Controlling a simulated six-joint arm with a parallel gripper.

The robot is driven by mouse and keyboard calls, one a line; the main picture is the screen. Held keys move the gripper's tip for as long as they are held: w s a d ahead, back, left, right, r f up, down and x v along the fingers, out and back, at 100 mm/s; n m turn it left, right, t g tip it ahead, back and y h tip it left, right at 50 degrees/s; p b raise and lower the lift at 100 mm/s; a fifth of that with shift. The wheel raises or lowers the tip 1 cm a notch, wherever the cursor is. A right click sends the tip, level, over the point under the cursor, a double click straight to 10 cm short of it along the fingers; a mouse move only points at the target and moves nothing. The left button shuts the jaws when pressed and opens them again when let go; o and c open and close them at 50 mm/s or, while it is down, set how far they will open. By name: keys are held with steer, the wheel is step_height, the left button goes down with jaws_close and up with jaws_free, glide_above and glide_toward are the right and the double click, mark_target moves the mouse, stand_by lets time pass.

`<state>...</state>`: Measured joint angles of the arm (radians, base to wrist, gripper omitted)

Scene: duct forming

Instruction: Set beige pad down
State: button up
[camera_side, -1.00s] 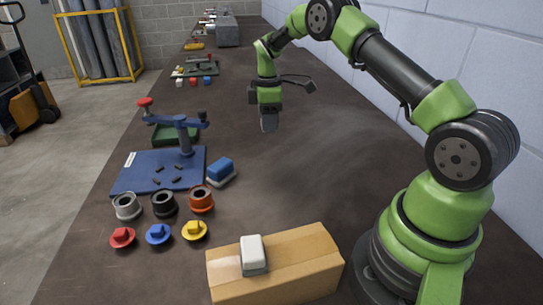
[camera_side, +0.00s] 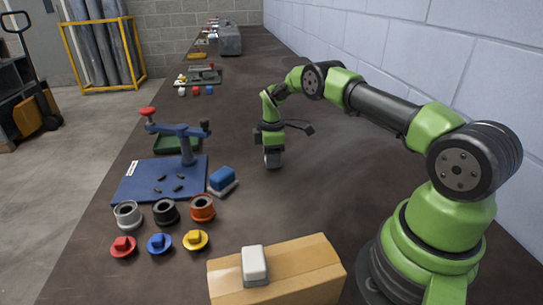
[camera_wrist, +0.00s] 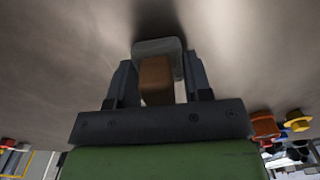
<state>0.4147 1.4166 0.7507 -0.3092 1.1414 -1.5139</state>
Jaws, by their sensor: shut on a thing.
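My gripper (camera_side: 272,152) is low over the dark bench, right of the blue fixture. In the wrist view my gripper (camera_wrist: 158,85) is shut on a pad with a beige-brown block (camera_wrist: 156,78) and a pale grey base (camera_wrist: 157,47). The pad sits between the two fingers, its base toward the bench surface. In the side view only a grey lower part of the pad (camera_side: 272,161) shows under the gripper. Whether it touches the bench I cannot tell.
A blue pad (camera_side: 222,180) lies left of my gripper, beside the blue fixture plate (camera_side: 140,185). Several rings and coloured caps (camera_side: 159,243) stand in front of the plate. A white pad (camera_side: 254,262) sits on a cardboard box (camera_side: 310,268). The bench right of my gripper is clear.

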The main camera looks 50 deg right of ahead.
steer(key=shift+f, duration=0.15)
steer(key=o, duration=0.9)
steer(key=s+a+r+m+t, duration=0.15)
steer(key=a+r, duration=0.25)
steer(key=r, duration=0.9)
steer(key=s+a+r+m+t, duration=0.15)
steer(key=a+r, duration=0.25)
steer(key=r, duration=0.9)
steer(key=s+a+r+m+t, duration=0.1)
steer(key=s+a+r+m, duration=0.25)
steer(key=s, duration=0.25)
steer(key=s+a+r+m+t, duration=0.1)
steer(key=s+a+r+m, duration=0.1)
steer(key=s+a+r, duration=0.25)
steer(key=s+a+f+m+t+y, duration=0.1)
steer(key=s+a+m, duration=0.1)
steer(key=s, duration=0.4)
steer(key=s+a+f+m+t+y, duration=0.1)
steer(key=s+a+f+m, duration=0.1)
steer(key=s, duration=0.4)
steer(key=shift+s+a, duration=0.2)
steer(key=shift+a, duration=0.05)
